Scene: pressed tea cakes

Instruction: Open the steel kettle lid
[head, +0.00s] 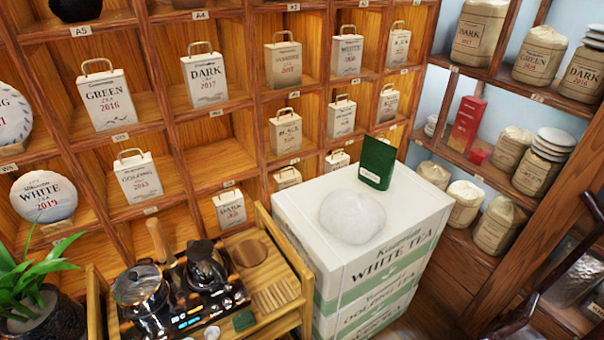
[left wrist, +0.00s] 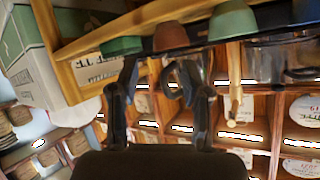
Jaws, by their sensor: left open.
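The steel kettle (head: 142,291) stands at the left of the black tea tray in the head view. Its round silvery lid (head: 137,281) appears to sit on top, shut. Neither gripper shows in the head view. In the left wrist view my left gripper (left wrist: 158,72) is open, its two dark fingers apart. A dark curved piece (left wrist: 190,82) shows between or behind the fingers; I cannot tell what it belongs to. A shiny vessel (left wrist: 278,65) at the upper right of that view may be the kettle, but this is unclear.
A dark pot (head: 207,264) stands close right of the kettle. A brown cup (left wrist: 172,37) and a green cup (left wrist: 232,22) sit along the tray's edge. A plant (head: 30,285) is at the left; stacked white tea boxes (head: 350,265) are at the right.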

